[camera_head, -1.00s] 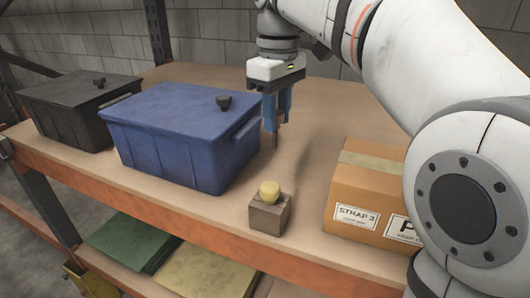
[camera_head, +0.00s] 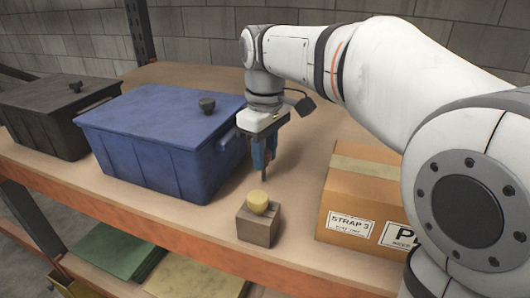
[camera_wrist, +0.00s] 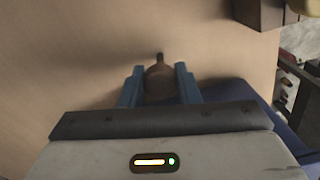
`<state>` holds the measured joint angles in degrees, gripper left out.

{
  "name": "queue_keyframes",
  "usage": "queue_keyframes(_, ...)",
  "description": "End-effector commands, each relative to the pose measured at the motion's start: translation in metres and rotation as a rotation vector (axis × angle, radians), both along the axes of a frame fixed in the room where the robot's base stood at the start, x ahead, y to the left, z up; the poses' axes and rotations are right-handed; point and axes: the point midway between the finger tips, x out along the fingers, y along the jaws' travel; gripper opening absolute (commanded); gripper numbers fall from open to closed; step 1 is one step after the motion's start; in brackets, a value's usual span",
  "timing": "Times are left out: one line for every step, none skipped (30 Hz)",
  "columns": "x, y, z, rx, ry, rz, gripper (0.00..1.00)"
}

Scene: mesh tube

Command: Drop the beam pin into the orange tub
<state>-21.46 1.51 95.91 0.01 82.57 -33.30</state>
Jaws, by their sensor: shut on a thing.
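My gripper (camera_head: 264,152) is shut on a slim brownish pin, the beam pin (camera_wrist: 159,82), seen between the two blue fingers in the wrist view (camera_wrist: 159,88). The pin has a wider body and a narrow tip, and it points down in the head view (camera_head: 264,174). It hangs above the table, right of the blue tub and behind the small block; its exact height is hard to tell. No orange tub shows in any view. The tubs in view are a blue one (camera_head: 150,150) and a black one (camera_head: 45,125), both lidded with a dark knob on top.
A small brown block (camera_head: 258,227) with a yellow knob (camera_head: 258,201) stands near the front edge of the wooden tabletop (camera_head: 195,218). A labelled cardboard box (camera_head: 350,205) stands to the right. Green (camera_head: 115,250) and yellow (camera_head: 195,280) flat items lie on the shelf below.

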Motion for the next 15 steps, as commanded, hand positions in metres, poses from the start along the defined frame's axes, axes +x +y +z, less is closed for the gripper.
queue_keyframes(-0.0002, 0.0001, -0.0017, 0.0, 0.0, 0.0, 0.07)
queue_keyframes(-0.0002, 0.0001, -0.002, 0.0, 0.0, 0.0, 0.07)
queue_keyframes(-0.0002, 0.0003, -0.002, 0.0, 0.0, 0.001, 0.07)
queue_keyframes(-0.0001, 0.0003, -0.0019, 0.0, 0.0, 0.001, 0.07)
queue_keyframes(-0.0001, 0.0003, -0.0018, 0.0, 0.0, 0.001, 0.07)
queue_keyframes(-0.0001, 0.0004, -0.0018, 0.0, 0.0, 0.001, 0.07)
queue_keyframes(-0.0002, 0.0005, -0.0018, 0.0, 0.0, 0.001, 0.07)
queue_keyframes(-0.0002, 0.0005, -0.002, 0.0, 0.0, 0.001, 0.07)
queue_keyframes(-0.0002, 0.0005, -0.003, 0.0, 0.0, 0.001, 0.07)
queue_keyframes(-0.0002, 0.0005, -0.0042, 0.0, 0.0, 0.001, 0.07)
queue_keyframes(-0.0002, 0.0005, -0.0054, 0.0, 0.0, 0.001, 0.07)
queue_keyframes(-0.0003, 0.0006, -0.0051, 0.0, 0.0, 0.001, 0.31)
queue_keyframes(-0.0003, 0.0007, -0.0046, 0.0, 0.0, 0.001, 0.33)
queue_keyframes(-0.0003, 0.0007, -0.0046, 0.0, 0.0, 0.002, 0.36)
queue_keyframes(-0.0003, 0.0007, -0.0045, 0.0, 0.0, 0.002, 0.39)
